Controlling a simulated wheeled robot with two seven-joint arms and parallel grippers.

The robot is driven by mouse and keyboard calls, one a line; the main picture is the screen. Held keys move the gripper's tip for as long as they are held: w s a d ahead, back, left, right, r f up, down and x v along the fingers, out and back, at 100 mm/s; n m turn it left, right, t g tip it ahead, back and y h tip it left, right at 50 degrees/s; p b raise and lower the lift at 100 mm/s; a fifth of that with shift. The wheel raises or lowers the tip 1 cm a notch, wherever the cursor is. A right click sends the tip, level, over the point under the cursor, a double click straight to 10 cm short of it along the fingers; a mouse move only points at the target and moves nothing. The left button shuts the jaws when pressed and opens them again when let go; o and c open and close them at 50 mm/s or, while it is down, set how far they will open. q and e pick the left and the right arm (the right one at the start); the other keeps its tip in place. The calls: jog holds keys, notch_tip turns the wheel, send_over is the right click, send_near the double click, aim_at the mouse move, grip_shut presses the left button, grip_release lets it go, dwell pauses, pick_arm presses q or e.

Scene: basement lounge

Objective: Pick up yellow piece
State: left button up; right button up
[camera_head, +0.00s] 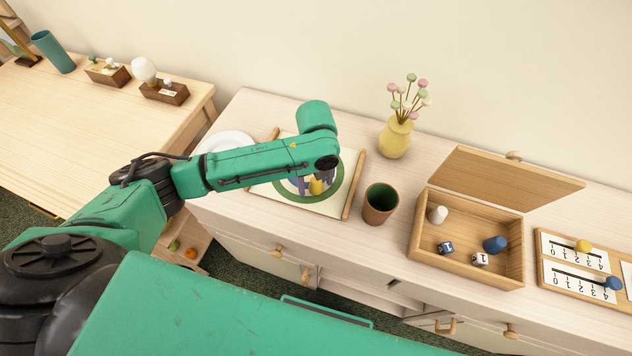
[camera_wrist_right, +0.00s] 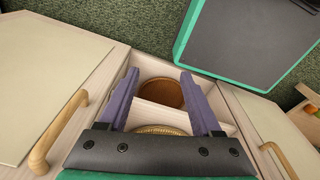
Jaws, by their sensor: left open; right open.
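A small yellow piece (camera_head: 316,187) stands on a cream board (camera_head: 338,205) with a green ring, on the light wooden cabinet. My left gripper (camera_head: 315,180) reaches down over the board from the left. Its purple fingers are open around or beside the yellow piece; the arm hides part of this, so I cannot tell whether they touch it. My right gripper (camera_wrist_right: 160,75) shows in the right wrist view with its purple fingers apart and nothing between them, over an open drawer. Another yellow piece (camera_head: 583,246) sits on the score board at the right.
A brown cup (camera_head: 380,203) stands just right of the board, with a yellow flower vase (camera_head: 395,138) behind. An open wooden box (camera_head: 467,274) holds dice and pieces. A white plate (camera_head: 228,140) lies behind the arm. The drawer holds a round brown container (camera_wrist_right: 160,93).

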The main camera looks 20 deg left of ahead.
pick_arm(q)
jog(key=shift+w, duration=0.15)
jog(key=c, duration=1.2)
grip_shut()
jog(key=shift+r, duration=0.15)
